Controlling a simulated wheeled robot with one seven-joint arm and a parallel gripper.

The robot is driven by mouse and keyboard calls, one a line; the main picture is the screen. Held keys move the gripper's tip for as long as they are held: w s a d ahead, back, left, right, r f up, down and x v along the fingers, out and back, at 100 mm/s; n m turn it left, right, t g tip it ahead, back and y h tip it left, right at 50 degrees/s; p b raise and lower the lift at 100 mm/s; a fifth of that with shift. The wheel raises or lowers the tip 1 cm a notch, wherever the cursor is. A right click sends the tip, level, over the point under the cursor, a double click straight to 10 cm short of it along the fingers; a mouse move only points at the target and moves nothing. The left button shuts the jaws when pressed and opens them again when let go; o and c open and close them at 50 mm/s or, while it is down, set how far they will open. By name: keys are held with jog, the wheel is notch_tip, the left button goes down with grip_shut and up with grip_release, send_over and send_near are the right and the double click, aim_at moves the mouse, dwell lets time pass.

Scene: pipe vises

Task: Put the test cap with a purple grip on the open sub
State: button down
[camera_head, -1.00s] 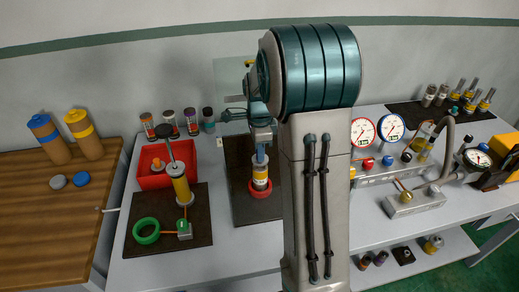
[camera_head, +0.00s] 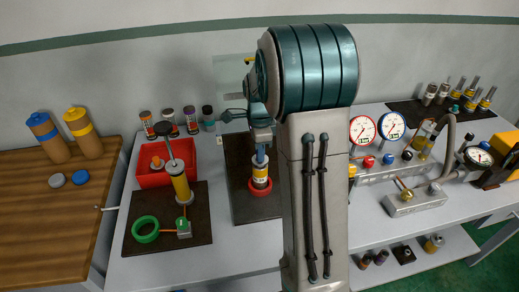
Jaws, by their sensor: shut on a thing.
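My gripper (camera_head: 261,143) is at the middle of the bench, pointing down and partly hidden by my own arm. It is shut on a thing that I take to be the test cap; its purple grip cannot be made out. Directly below stands a yellow-banded sub (camera_head: 260,177), upright in a red ring on the middle dark mat (camera_head: 243,204). A narrow blue piece (camera_head: 260,157) shows between gripper and sub. I cannot tell whether it belongs to the cap or the sub, or whether the cap touches the sub.
On the left mat (camera_head: 140,246), another yellow-banded sub (camera_head: 181,187) carries a tall rod with a dark top, beside a green ring (camera_head: 146,229). A red bin (camera_head: 152,180) and several small jars (camera_head: 190,122) stand behind. Gauges (camera_head: 362,130) and a grey block with a hose (camera_head: 412,203) stand right.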

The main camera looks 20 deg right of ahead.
jog(key=shift+f+b, duration=0.5)
jog(key=shift+f, duration=0.3)
jog(key=c, duration=1.2)
grip_release()
notch_tip(320, 180, up, 14)
jog(key=shift+f+b, duration=0.1)
jog(key=shift+b, duration=0.4)
jog(key=s+a+f+n+t, duration=0.1)
jog(key=s+a+n, duration=0.2)
jog(key=s+n, duration=0.3)
jog(key=s+a+f+n+t, duration=0.1)
jog(key=s+a+f+n, duration=0.1)
jog(key=s+n, duration=0.5)
jog(key=s+a+f+n+t, duration=0.1)
jog(key=s+a+f+n, duration=0.1)
jog(key=s+a+n, duration=0.3)
jog(key=shift+s+f+n, duration=0.15)
jog(key=shift+s+n, duration=0.4)
jog(key=shift+s, duration=0.5)
jog(key=shift+s+f+n, duration=0.1)
jog(key=shift+s+n, duration=0.45)
jog(key=shift+s, duration=0.5)
